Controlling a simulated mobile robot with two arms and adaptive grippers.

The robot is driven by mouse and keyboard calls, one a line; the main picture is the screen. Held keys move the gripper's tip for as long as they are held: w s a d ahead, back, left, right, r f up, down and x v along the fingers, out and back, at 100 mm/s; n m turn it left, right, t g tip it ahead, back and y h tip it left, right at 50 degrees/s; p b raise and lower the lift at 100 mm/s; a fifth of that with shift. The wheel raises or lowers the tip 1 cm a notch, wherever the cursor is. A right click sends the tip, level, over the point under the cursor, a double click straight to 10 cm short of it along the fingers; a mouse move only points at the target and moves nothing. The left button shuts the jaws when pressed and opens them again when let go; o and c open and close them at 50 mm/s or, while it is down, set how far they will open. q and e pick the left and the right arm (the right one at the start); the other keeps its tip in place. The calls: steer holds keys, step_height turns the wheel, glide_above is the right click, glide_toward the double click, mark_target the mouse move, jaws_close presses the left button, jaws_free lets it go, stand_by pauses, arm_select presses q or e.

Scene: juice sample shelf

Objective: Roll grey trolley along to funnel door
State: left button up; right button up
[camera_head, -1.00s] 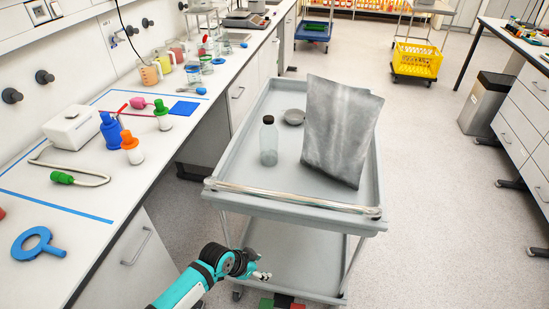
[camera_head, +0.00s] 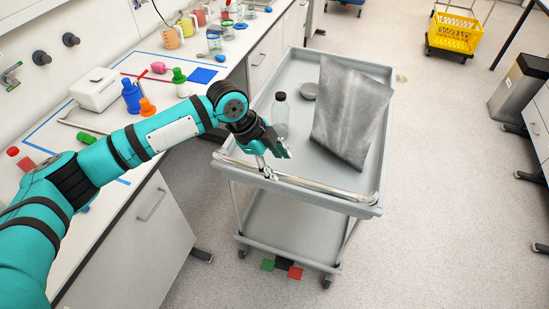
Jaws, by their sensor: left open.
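The grey trolley (camera_head: 290,225) stands on the floor in front of me, beside the left bench, with a metal push bar (camera_head: 325,190) along its near edge. Its top tray carries a clear bottle with a dark cap (camera_head: 281,118), a small grey dish (camera_head: 310,91) and a tall grey bag (camera_head: 350,115). My left gripper (camera_head: 274,163) is open at the push bar, left of its middle; I cannot tell whether it touches the bar. My right gripper is out of view. I see no door that I can identify as the funnel door.
The left bench (camera_head: 60,145) holds bottles, jugs and a white box. Green, black and red squares (camera_head: 283,267) lie by the trolley's near wheels. A yellow crate (camera_head: 454,33) and a grey bin (camera_head: 517,85) stand right. Floor right of the trolley (camera_head: 440,180) is clear.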

mark_target(287, 176)
arm_select(q)
steer(key=b+x, duration=0.5)
steer(key=x, duration=0.2)
steer(key=shift+w+d+f+b, duration=0.1)
steer(key=shift+w+f+b, duration=0.05)
steer(key=shift+b, duration=0.25)
steer(key=shift+d+f, duration=0.3)
steer(key=shift+f, duration=0.35)
jaws_close()
